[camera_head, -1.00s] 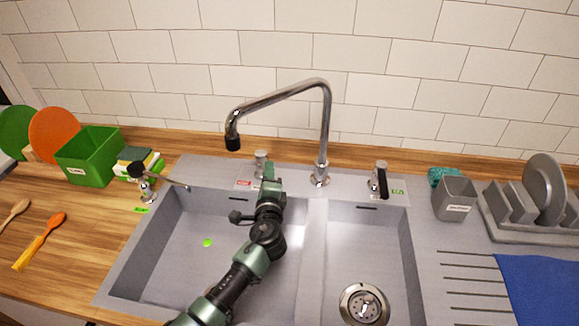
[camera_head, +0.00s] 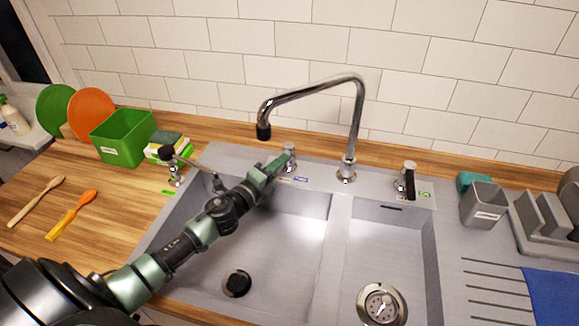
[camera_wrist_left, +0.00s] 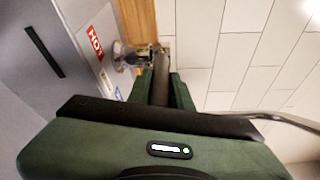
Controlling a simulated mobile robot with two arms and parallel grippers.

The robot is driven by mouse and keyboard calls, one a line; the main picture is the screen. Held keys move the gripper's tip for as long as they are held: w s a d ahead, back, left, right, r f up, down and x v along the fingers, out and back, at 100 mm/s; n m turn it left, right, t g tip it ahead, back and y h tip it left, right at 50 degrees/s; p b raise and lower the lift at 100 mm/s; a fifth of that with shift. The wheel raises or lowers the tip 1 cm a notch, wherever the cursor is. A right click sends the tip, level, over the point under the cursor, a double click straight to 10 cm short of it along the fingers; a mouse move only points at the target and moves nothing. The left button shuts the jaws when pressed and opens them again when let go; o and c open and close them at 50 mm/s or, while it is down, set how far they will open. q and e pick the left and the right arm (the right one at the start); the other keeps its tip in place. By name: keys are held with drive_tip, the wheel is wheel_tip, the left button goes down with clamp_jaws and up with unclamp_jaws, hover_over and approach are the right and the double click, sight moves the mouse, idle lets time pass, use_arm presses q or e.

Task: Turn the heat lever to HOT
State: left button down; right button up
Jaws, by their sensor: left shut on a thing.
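The heat lever (camera_head: 290,152) is a small chrome lever on the sink's back rim, left of the faucet. A red label (camera_head: 283,180) and a blue label (camera_head: 301,180) lie in front of it. In the left wrist view, the red label reads HOT (camera_wrist_left: 94,45), beside the lever's chrome base (camera_wrist_left: 124,55). My left gripper (camera_head: 283,162) reaches in from the left and is shut on the lever's handle. In the left wrist view, its green-and-black fingers (camera_wrist_left: 162,77) meet at the lever and hide much of the handle. My right gripper is not in view.
The tall chrome faucet (camera_head: 354,125) stands right of the lever, its spout reaching left over the basin. A black-handled lever (camera_head: 408,180) stands at the right, a black-knobbed fitting (camera_head: 174,165) at the left. The right basin (camera_head: 385,245) is clear.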

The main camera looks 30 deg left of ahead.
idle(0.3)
use_arm(q)
drive_tip(key=c, duration=1.3)
unclamp_jaws()
drive_tip(key=shift+s+a+r+b, duration=0.2)
drive_tip(key=shift+s+b, duration=0.25)
drive_tip(key=shift+s, duration=1.5)
drive_tip(key=shift+s+a+r+b, duration=0.15)
drive_tip(key=shift+s+b, duration=0.3)
drive_tip(key=shift+s, duration=1.5)
